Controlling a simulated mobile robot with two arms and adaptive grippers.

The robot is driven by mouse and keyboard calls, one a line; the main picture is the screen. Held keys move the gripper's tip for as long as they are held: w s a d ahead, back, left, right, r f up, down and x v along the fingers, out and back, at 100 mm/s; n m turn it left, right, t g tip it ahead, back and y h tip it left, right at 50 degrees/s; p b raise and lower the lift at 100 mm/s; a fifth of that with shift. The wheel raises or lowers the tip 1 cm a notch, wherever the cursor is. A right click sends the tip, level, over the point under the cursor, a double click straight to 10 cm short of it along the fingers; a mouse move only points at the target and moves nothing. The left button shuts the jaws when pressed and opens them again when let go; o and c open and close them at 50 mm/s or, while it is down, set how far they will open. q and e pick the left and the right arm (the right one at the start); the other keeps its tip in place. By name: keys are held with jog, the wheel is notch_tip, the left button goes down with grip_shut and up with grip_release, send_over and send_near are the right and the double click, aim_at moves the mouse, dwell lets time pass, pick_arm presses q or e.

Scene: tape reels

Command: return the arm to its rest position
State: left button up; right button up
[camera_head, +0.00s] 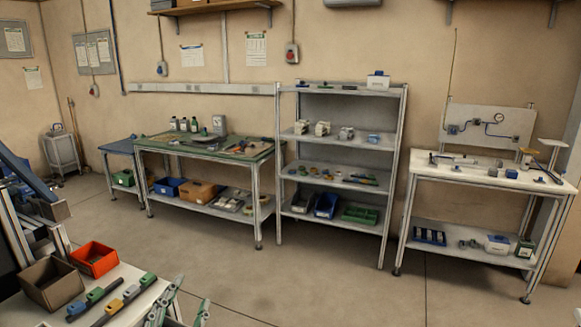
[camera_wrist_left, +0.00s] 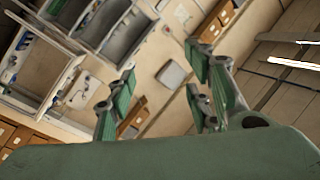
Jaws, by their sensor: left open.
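My left gripper (camera_head: 188,297) shows at the bottom edge of the head view, over or beside the front edge of the near white table (camera_head: 135,275); I cannot tell its height. Its green-padded fingers stand apart with nothing between them. In the left wrist view the open left gripper (camera_wrist_left: 165,100) is empty too, with the room's shelving and wall tilted far behind it. The rest of the left arm is mostly outside the head view. My right gripper is not in view.
On the near table stand a brown bin (camera_head: 50,284) and an orange bin (camera_head: 94,259), beside dark bars with green, blue and yellow pieces (camera_head: 112,300). A grey shelf rack (camera_head: 340,160), workbench (camera_head: 205,150) and white bench (camera_head: 490,178) line the far wall. The floor between is clear.

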pick_arm(q)
jog(key=s+a+f+n+g+y, duration=0.1)
jog(key=s+a+f+n+g, duration=0.15)
jog(key=s+f+g, duration=0.4)
jog(key=s+a+f+n+g+y, duration=0.1)
jog(key=s+f+n+g+y, duration=0.15)
jog(key=f, duration=0.75)
jog(key=s+d+f+n+g+h, duration=0.1)
jog(key=s+f+g, duration=0.25)
jog(key=s, duration=0.45)
jog(key=s+d+f+g+h, duration=0.25)
jog(key=s+f, duration=0.25)
jog(key=s, duration=0.4)
notch_tip(320, 180, down, 34)
jog(key=s+g+b, duration=0.2)
jog(key=s+b, duration=0.1)
jog(key=b, duration=0.3)
jog(key=s+a+f+b, duration=0.1)
jog(key=s+f+b, duration=0.1)
jog(key=s+f, duration=0.6)
jog(key=s+a+f+g+y+b, duration=0.1)
jog(key=s+a+f+b, duration=0.1)
jog(key=s+f, duration=0.6)
notch_tip(320, 180, down, 3)
jog(key=shift+a+f, duration=0.1)
jog(key=shift+a, duration=0.15)
